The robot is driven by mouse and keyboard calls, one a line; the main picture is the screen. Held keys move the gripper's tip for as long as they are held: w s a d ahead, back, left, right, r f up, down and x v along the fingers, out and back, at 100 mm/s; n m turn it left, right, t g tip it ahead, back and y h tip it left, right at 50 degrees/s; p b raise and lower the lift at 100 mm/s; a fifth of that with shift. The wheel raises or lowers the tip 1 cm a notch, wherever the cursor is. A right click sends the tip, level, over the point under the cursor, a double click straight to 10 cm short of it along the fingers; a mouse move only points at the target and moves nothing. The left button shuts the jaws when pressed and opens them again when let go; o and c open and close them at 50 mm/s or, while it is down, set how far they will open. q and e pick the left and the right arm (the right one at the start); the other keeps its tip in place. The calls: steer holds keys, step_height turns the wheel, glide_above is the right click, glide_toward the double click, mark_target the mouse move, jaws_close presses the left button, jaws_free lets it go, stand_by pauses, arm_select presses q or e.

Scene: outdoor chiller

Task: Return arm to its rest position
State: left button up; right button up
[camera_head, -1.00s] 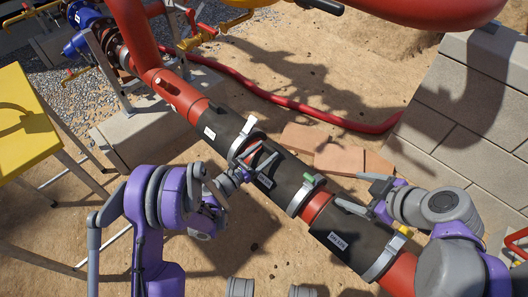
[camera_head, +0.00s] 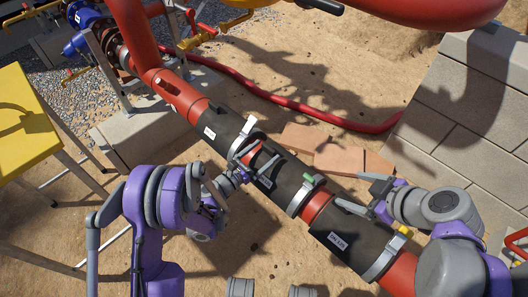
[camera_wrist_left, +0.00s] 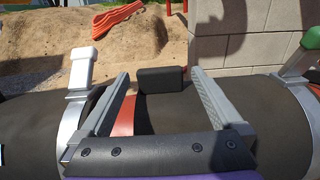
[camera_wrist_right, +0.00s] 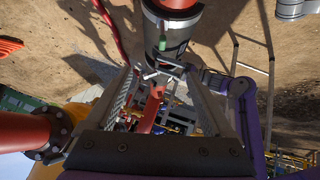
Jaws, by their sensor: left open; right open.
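My left arm comes in from the left, and its open gripper (camera_head: 254,164) is at the near side of the dark sleeved pipe (camera_head: 225,126). In the left wrist view the two fingers (camera_wrist_left: 160,76) are apart over the sleeve, with a small black block (camera_wrist_left: 162,80) and a red strip (camera_wrist_left: 124,117) showing between them. Whether the fingers touch these is unclear. My right gripper (camera_head: 358,192) is open beside the pipe at the right. In the right wrist view its fingers (camera_wrist_right: 158,70) are apart and empty, with the pipe farther off.
Silver clamps ring the pipe, one with a white lever (camera_head: 249,124) and one with a green lever (camera_head: 314,181). A yellow table (camera_head: 30,115) stands at left and a block wall (camera_head: 465,110) at right. A red hose (camera_head: 300,107) and bricks (camera_head: 355,160) lie beyond the pipe.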

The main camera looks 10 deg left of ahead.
arm_select(q)
steer(key=v, duration=0.7)
steer(key=s+d+r+m+g+y, duration=0.2)
steer(key=s+m+g, duration=0.25)
steer(key=m, duration=0.35)
steer(key=s+d+r+m+g+y, duration=0.1)
steer(key=s+d+r+m+g, duration=0.15)
steer(key=s+m, duration=0.4)
steer(key=s+a+r+m+g+y, duration=0.1)
steer(key=s+a+m+g+y, duration=0.1)
steer(key=s+a+m+y, duration=0.4)
steer(key=s+a+m+g+y, duration=0.1)
steer(key=s+a+m, duration=0.2)
steer(key=s+m, duration=0.6)
arm_select(e)
steer(key=s+d+f+m+g+h, duration=0.2)
steer(key=s+f+m+h, duration=0.3)
steer(key=s+f+m, duration=0.8)
arm_select(q)
step_height(320, 180, up, 25)
steer(key=p, duration=2.1)
steer(key=shift+a+f+n+t+y, duration=0.2)
steer(key=shift+a+n+t+y, duration=0.1)
steer(key=shift+a+n+t, duration=0.1)
arm_select(e)
step_height(320, 180, up, 24)
steer(key=w+n, duration=0.1)
steer(key=w, duration=0.1)
steer(key=shift+w+f+t, duration=0.2)
steer(key=shift+t, duration=0.1)
